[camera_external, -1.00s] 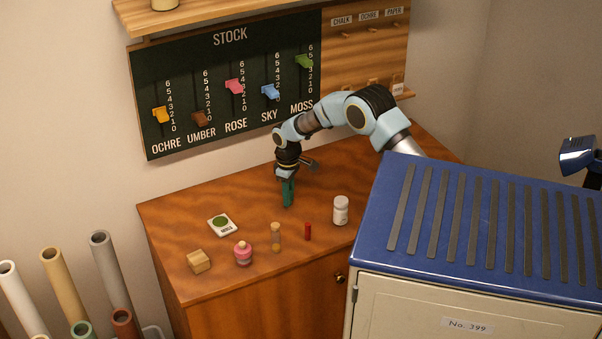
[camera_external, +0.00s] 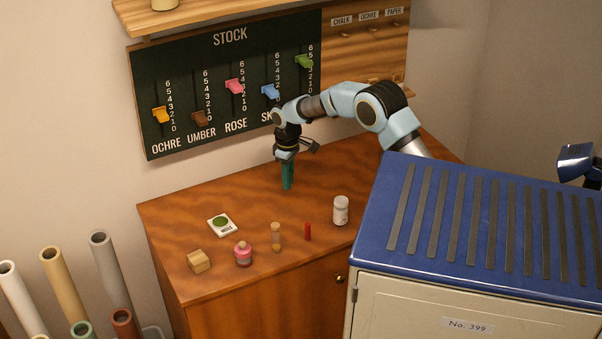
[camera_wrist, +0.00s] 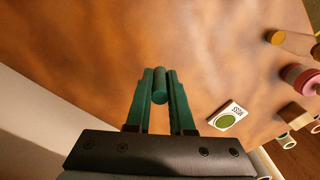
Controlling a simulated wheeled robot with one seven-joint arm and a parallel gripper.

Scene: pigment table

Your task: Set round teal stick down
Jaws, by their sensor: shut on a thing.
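The round teal stick (camera_wrist: 160,86) is between the two green fingers of my gripper (camera_wrist: 160,98) in the wrist view, with its round end facing the camera. My gripper (camera_external: 288,174) is shut on it and points down over the back middle of the wooden table (camera_external: 350,175) in the external view. There the stick is hard to tell apart from the fingers. I cannot tell whether its lower end touches the tabletop.
A MOSS card (camera_external: 222,224), a wooden block (camera_external: 199,261), a pink bottle (camera_external: 243,253), a corked vial (camera_external: 276,238), a red stick (camera_external: 308,231) and a white jar (camera_external: 341,210) stand toward the front. The STOCK board (camera_external: 230,90) is behind. Tabletop around my gripper is clear.

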